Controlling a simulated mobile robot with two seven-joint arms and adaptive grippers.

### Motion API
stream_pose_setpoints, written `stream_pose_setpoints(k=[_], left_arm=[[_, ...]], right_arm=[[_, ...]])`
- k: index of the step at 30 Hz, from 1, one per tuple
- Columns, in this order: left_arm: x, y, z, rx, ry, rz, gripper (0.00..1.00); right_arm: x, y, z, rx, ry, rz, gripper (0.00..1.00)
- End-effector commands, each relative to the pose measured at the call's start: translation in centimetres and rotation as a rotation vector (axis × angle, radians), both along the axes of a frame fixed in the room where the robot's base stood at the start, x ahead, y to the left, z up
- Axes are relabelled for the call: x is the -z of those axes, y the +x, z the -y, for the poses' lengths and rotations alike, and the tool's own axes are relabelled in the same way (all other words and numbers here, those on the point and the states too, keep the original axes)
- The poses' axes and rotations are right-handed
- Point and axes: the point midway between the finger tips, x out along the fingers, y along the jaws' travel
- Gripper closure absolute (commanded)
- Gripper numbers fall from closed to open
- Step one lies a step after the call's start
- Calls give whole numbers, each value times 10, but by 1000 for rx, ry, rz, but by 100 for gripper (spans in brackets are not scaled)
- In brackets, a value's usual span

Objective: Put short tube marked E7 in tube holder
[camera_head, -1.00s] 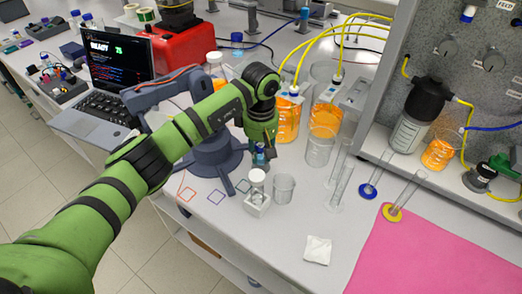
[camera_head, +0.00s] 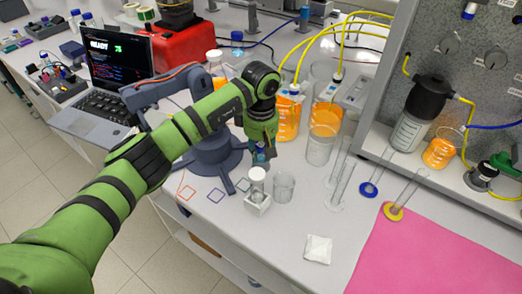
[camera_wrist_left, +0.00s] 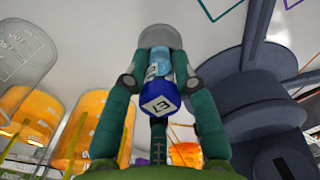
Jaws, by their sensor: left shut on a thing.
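The short tube (camera_wrist_left: 158,70), clear with a blue cap marked E7 (camera_wrist_left: 160,100), is between the fingers of my left gripper (camera_wrist_left: 158,78), which is shut on it. In the head view the left gripper (camera_head: 262,150) and the blue of the tube (camera_head: 260,157) show small, just behind and above a small white square stand (camera_head: 257,209). This stand looks like the tube holder, and a clear piece with a pale round top (camera_head: 257,174) rises from it. I cannot tell whether the tube touches it. My right gripper is not in view.
A small clear beaker (camera_head: 284,187) stands just right of the stand. Clear cylinders (camera_head: 341,187) and orange-filled vessels (camera_head: 323,118) are farther right. A dark blue-grey robot arm (camera_head: 215,157) stands behind my left arm. A white wipe (camera_head: 318,249) and pink mat (camera_head: 440,265) lie in front.

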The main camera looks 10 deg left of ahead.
Motion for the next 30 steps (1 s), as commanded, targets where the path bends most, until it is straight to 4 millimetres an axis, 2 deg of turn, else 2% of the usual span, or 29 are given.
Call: stream_pose_setpoints(k=[4, 5, 6, 7, 16, 20, 23, 30], left_arm=[[1, 0, 0, 0, 0, 0, 94], [1, 0, 0, 0, 0, 0, 65], [1, 0, 0, 0, 0, 0, 49], [1, 0, 0, 0, 0, 0, 44], [1, 0, 0, 0, 0, 0, 44], [-7, 1, 0, 0, 0, 2, 44], [-23, 1, 0, -1, 1, 4, 44], [-75, 1, 0, -1, 0, 5, 44]], right_arm=[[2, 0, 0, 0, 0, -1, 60], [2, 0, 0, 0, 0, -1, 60], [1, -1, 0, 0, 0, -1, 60], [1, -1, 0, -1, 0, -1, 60], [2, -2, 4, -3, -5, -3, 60], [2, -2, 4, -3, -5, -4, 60], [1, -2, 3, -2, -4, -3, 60], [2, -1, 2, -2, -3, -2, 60]])
